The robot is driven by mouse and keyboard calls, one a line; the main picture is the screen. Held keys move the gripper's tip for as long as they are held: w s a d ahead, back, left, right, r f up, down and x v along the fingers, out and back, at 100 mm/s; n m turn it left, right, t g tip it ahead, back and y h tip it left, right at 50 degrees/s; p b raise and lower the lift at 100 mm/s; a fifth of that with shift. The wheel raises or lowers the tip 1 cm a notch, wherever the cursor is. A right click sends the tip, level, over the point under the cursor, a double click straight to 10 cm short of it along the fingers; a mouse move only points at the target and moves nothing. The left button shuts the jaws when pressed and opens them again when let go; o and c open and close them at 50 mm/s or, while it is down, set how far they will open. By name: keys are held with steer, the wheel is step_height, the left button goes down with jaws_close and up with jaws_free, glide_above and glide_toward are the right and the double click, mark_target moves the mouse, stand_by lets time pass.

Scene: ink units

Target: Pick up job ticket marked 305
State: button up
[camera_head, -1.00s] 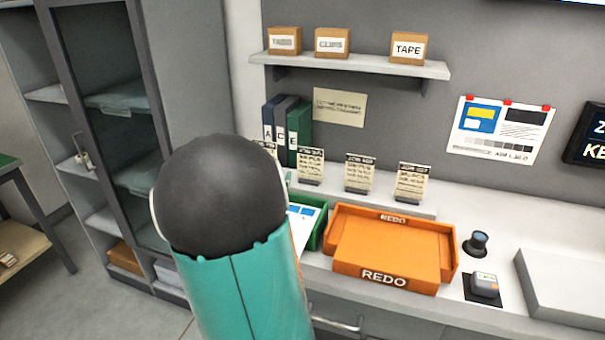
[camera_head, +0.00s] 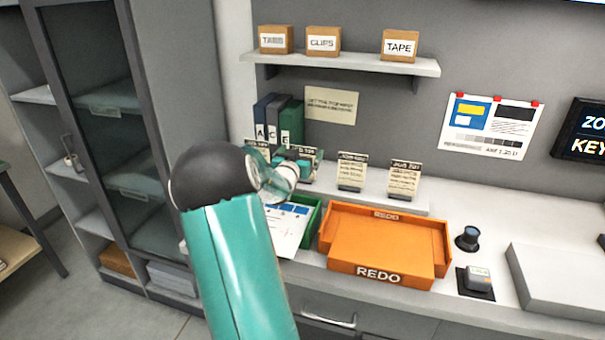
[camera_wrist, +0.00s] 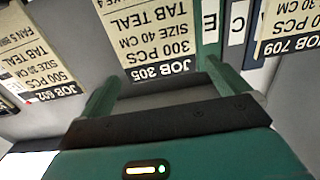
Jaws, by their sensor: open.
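The job ticket marked 305 (camera_wrist: 158,38) is a cream card with a black header. It appears upside down in the wrist view, between my finger lines. My gripper (camera_wrist: 165,92) is open, with one green finger on each side of the card in the picture. I cannot tell whether the card is within finger depth. In the head view my gripper (camera_head: 300,163) is at the second ticket (camera_head: 306,150) from the left and covers most of it. No contact is visible.
Ticket 602 (camera_wrist: 38,62) and ticket 709 (camera_wrist: 290,28) flank it in the wrist view. Binders (camera_head: 290,123) stand behind. Below are a green tray (camera_head: 313,215) with papers and an orange REDO tray (camera_head: 385,250). Another ticket (camera_head: 404,178) stands right.

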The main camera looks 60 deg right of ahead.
mark_target(303, 148)
steer(key=d, duration=0.4)
steer(key=shift+w+d, duration=0.3)
steer(key=shift+w, duration=0.1)
steer(key=shift+c, duration=0.4)
steer(key=c, duration=1.1)
steer(key=shift+r, duration=0.1)
steer(key=shift+c, duration=0.3)
steer(key=shift+r, duration=0.1)
